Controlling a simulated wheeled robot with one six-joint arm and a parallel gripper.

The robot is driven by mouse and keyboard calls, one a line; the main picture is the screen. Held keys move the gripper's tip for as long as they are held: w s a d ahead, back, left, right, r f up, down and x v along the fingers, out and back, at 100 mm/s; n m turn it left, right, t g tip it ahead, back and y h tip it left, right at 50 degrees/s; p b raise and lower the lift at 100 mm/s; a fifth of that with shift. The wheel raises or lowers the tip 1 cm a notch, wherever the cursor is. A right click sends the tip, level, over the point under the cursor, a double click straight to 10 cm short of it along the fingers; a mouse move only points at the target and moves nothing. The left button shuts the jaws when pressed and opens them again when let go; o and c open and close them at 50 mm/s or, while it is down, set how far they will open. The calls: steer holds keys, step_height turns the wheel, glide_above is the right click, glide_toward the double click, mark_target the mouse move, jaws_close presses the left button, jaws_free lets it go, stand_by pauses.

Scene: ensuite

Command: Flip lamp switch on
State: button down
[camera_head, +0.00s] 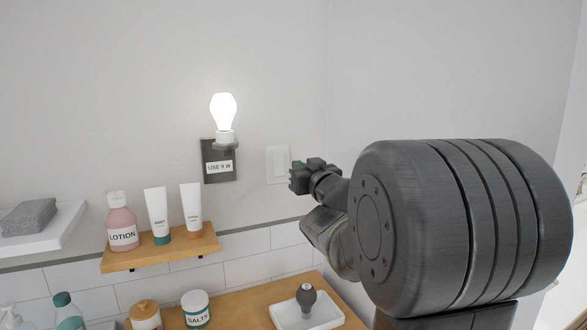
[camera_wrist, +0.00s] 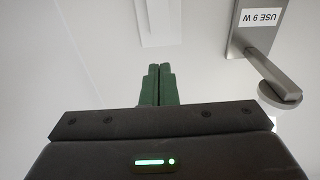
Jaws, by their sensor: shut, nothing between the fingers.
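The lamp bulb (camera_head: 223,112) glows bright white in its wall holder, above a dark plate labelled "USE 9 W" (camera_head: 219,167). The white wall switch (camera_head: 278,164) is to the right of the lamp. My gripper (camera_head: 297,178) is just right of the switch in the head view, its fingers mostly hidden by its own body. In the wrist view my gripper's green fingers (camera_wrist: 157,84) are closed together and empty. They point toward the switch (camera_wrist: 159,22), which is partly cut off at the top edge. I cannot tell whether the fingertips touch it.
A wooden shelf (camera_head: 160,249) with a lotion bottle (camera_head: 121,222) and two tubes is below the lamp. Below it, a wooden counter (camera_head: 250,308) holds jars and a white tray (camera_head: 323,315). A folded grey towel (camera_head: 28,216) lies at left. The wall around the switch is clear.

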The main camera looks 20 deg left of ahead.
steer(key=v, duration=0.3)
steer(key=shift+r, duration=0.2)
steer(key=shift+a, duration=0.1)
